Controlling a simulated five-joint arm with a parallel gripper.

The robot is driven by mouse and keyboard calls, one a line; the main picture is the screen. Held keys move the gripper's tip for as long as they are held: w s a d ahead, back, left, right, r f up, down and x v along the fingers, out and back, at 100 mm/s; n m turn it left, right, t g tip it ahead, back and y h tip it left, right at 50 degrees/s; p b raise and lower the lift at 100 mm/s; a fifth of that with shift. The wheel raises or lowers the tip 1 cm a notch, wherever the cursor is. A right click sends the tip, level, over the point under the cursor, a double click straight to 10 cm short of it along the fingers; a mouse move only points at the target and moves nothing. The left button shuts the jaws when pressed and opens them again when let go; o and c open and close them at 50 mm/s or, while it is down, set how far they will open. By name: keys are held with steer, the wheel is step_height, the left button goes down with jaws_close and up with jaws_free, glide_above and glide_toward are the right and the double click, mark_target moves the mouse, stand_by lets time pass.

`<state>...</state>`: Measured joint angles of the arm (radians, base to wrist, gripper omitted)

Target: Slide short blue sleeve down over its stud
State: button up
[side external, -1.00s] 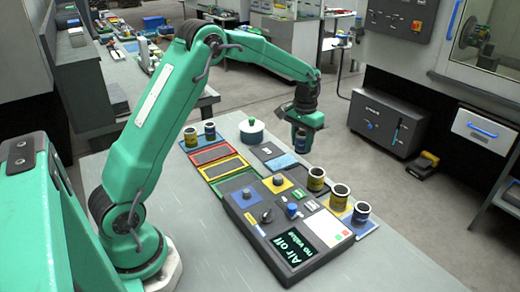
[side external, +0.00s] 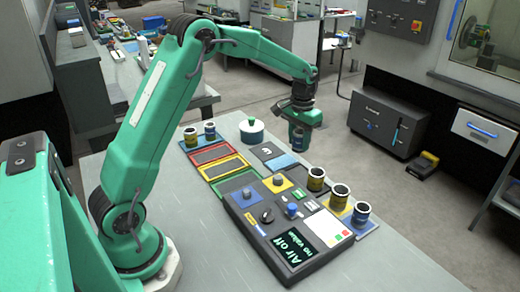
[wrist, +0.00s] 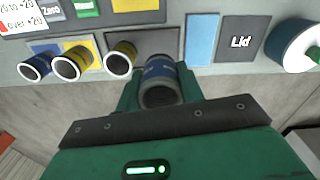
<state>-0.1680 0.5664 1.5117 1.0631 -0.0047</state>
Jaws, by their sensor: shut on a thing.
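My gripper (side external: 304,120) is shut on a short blue sleeve (wrist: 158,75), held beyond the far edge of the panel area, near the light blue pad. In the wrist view the dark, hollow end of the sleeve faces the camera between my jaws. In the side view the held sleeve (side external: 298,139) hangs below the gripper, apart from any stud. On the panel (side external: 262,238), one grey stud stands on a blue square (side external: 248,196) and another on a yellow square (side external: 278,183). Whether either is seated fully free of sleeves is too small to tell.
Three sleeves stand at the panel's right: two yellow (side external: 316,179) (side external: 340,196), one blue (side external: 361,212). Two more (side external: 191,138) (side external: 210,131) stand at the far left. The grey table front is clear.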

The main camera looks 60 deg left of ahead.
steer(key=s+d+r, duration=0.2)
steer(key=s, duration=0.9)
glide_toward(246, 191)
steer(key=shift+f, duration=0.2)
steer(key=shift+f, duration=3.65)
steer(key=shift+f, duration=0.25)
steer(key=o, duration=1.5)
steer(key=shift+o, duration=0.2)
